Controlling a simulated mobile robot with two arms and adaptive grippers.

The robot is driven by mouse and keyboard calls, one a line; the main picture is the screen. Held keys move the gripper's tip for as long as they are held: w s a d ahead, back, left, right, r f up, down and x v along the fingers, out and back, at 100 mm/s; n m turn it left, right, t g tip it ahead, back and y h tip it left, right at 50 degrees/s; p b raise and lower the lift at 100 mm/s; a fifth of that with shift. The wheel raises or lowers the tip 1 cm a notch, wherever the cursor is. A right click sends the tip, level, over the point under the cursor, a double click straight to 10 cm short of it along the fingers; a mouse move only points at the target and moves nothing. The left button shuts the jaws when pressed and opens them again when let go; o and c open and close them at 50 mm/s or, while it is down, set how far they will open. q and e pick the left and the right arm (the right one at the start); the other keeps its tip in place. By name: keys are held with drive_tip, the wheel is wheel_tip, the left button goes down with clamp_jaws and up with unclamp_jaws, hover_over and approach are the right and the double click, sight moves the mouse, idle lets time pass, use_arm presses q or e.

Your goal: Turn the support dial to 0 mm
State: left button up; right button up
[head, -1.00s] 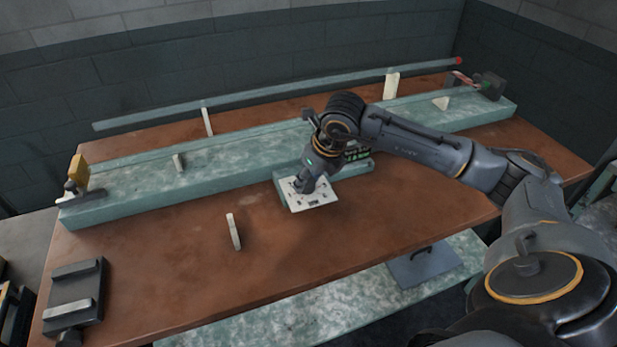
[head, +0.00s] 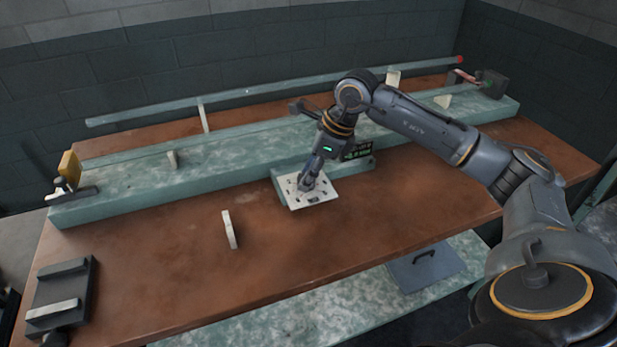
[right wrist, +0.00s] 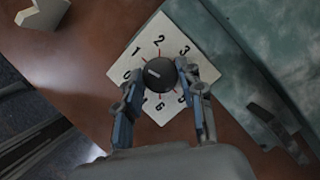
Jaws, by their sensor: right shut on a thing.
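The support dial is a black round knob (right wrist: 160,74) on a white square plate (right wrist: 147,30) printed with numbers and red ticks. The plate (head: 325,191) also shows in the head view, at the front of the green bench bed. My right gripper (head: 304,186) points down over the plate. In the right wrist view its two fingers (right wrist: 160,76) are shut on the knob, one on each side. The knob's white mark points left and slightly up, roughly between 0 and 1. My left gripper is not in view.
A long green bed (head: 120,192) runs across the brown table (head: 170,270), with a glass tube (head: 270,92) behind it. A cream upright piece (head: 230,230) stands left of the dial, and a dark tray (head: 62,295) lies front left. The table's front middle is clear.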

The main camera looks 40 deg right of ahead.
drive_tip(key=n+g, duration=0.1)
drive_tip(key=n, duration=0.2)
drive_tip(key=n+g+y, duration=0.1)
drive_tip(key=n, duration=0.1)
drive_tip(key=shift+w+n+b, duration=0.15)
drive_tip(key=shift+n+b, duration=0.15)
drive_tip(key=shift+n, duration=0.1)
idle(0.4)
drive_tip(key=o, duration=1.2)
drive_tip(key=shift+c, duration=0.2)
drive_tip(key=shift+d+r, duration=0.15)
drive_tip(key=shift+r, duration=0.1)
drive_tip(key=v, duration=1.1)
drive_tip(key=shift+r, duration=0.3)
drive_tip(key=shift+d, duration=0.1)
